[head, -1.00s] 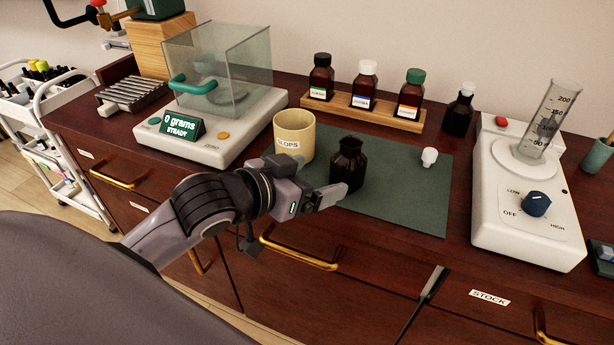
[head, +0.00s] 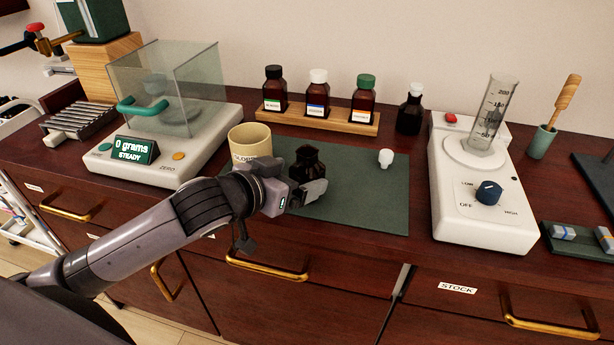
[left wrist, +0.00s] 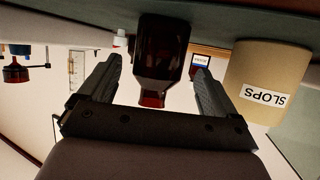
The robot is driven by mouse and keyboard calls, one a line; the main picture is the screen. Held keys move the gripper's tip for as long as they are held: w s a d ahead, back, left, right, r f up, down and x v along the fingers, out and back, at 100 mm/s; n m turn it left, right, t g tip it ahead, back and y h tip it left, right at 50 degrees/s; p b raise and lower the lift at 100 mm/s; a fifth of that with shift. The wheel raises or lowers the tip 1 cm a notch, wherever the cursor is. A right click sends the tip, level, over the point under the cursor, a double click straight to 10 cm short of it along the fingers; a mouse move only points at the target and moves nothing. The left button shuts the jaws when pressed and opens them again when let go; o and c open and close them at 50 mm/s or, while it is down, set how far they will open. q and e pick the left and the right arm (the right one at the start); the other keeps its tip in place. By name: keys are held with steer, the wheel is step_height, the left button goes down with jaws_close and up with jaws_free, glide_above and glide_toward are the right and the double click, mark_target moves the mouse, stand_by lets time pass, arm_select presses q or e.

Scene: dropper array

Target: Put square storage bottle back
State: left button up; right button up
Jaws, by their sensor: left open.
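A dark brown, open-necked bottle (head: 308,160) stands upright on the green mat (head: 370,210); its lower part is hidden behind my left gripper (head: 308,190). In the left wrist view, which is upside down, the bottle (left wrist: 162,50) stands between the two open fingers of the left gripper (left wrist: 158,66), with gaps on both sides. A white stopper (head: 386,158) sits on the mat to the right. My right gripper is not in view.
A beige SLOPS cup (head: 250,144) stands close to the left of the bottle. A wooden rack (head: 340,123) with 3 capped bottles is behind, with a dark stoppered bottle (head: 410,112) beside it. A balance (head: 205,150) is at left, a stirrer (head: 470,215) at right.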

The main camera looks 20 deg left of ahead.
mark_target(307, 174)
arm_select(q)
steer(key=shift+x, duration=2.1)
steer(key=shift+s+d+f, duration=0.1)
steer(key=shift+f, duration=0.05)
steer(key=c, duration=1.5)
